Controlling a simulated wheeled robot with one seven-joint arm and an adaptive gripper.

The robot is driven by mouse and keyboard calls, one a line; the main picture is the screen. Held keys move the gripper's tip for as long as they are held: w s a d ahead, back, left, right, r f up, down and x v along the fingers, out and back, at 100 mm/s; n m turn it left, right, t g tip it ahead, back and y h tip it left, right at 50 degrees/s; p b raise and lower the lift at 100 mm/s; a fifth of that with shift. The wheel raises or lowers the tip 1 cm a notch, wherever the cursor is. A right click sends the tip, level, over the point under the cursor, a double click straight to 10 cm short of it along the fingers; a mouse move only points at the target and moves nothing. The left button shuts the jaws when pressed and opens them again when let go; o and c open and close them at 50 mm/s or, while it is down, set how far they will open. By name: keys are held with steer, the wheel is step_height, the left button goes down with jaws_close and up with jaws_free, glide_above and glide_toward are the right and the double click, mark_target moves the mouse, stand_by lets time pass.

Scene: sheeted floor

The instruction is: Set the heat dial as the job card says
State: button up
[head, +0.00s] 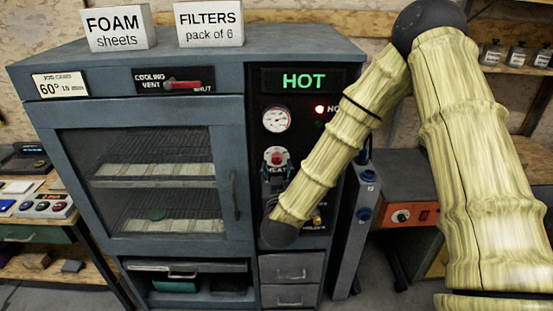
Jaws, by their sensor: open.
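The job card (60,85) at the cabinet's upper left reads "60° 15 min". The heat dial (276,156) is a round control with a red centre on the dark panel, above the partly covered label "HEAT". Its setting is too small to read. My arm comes down from the upper right and bends at a dark joint below the dial. My gripper (275,168) is small and partly hidden there, open, at the lower part of the dial. I cannot tell whether its fingers touch the dial.
The display (303,80) reads "HOT" in green. A gauge (276,120) and a lit red lamp (319,109) sit above the dial. The cooling vent lever (182,85) is red. The glass oven door (150,182) is shut. A grey-blue post (350,235) stands right of the cabinet.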

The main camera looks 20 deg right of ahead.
mark_target(277, 160)
steer(key=shift+p+x, duration=0.7)
steer(key=shift+x, duration=1.75)
steer(key=c, duration=1)
